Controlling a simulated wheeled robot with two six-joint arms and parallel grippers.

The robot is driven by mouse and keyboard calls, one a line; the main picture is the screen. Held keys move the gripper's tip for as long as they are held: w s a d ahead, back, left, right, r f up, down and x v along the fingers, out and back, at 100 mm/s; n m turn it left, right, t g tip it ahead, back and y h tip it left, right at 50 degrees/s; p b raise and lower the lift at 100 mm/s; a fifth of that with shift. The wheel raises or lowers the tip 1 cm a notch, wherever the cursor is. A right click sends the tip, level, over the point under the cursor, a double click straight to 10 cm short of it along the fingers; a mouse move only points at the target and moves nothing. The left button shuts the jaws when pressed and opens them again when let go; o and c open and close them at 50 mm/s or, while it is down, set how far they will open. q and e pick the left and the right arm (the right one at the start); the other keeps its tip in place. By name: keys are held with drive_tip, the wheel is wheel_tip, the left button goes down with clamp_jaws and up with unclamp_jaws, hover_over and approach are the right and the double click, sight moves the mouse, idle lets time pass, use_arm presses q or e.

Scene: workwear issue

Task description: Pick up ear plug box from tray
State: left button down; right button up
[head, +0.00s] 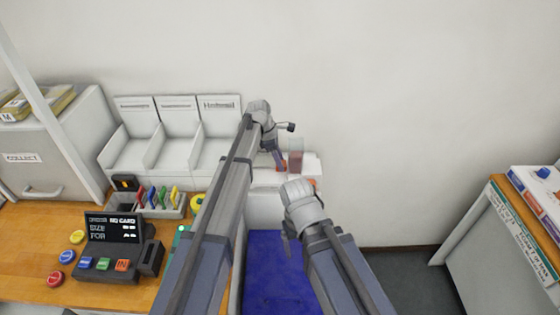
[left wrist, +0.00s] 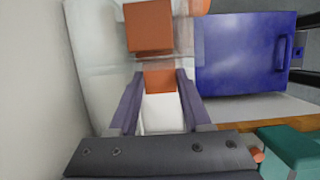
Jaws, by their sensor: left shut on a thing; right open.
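The ear plug box, orange and white, sits between the two fingers of my left gripper (left wrist: 161,95) in the left wrist view; its orange part (left wrist: 160,78) and white part (left wrist: 162,113) both show. In the head view my left gripper (head: 279,160) is at the white tray (head: 312,167) by the wall, with a small orange patch of the box beside its fingers. I cannot tell whether the box still touches the tray. My right gripper (head: 288,245) is lower, above the blue surface, open, its fingers partly hidden by its wrist.
A second orange block (left wrist: 150,28) stands beyond the held box. A see-through reddish holder (head: 296,153) is right of my left gripper. The blue surface (head: 272,275) lies below. Open floor lies right.

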use_arm(q)
wheel_tip(320, 180, up, 3)
drive_tip(key=shift+f+p, duration=0.1)
drive_tip(key=shift+p, duration=0.9)
drive_tip(key=s+a, duration=0.3)
drive_tip(key=s, duration=0.6)
drive_tip(key=s+a, duration=0.2)
drive_tip(key=s, duration=0.7)
drive_tip(key=shift+s+a+f+b, duration=0.25)
drive_tip(key=shift+s+a+b, duration=0.05)
drive_tip(key=shift+s+a, duration=0.1)
use_arm(e)
wheel_tip(320, 180, up, 2)
drive_tip(key=shift+r, duration=0.2)
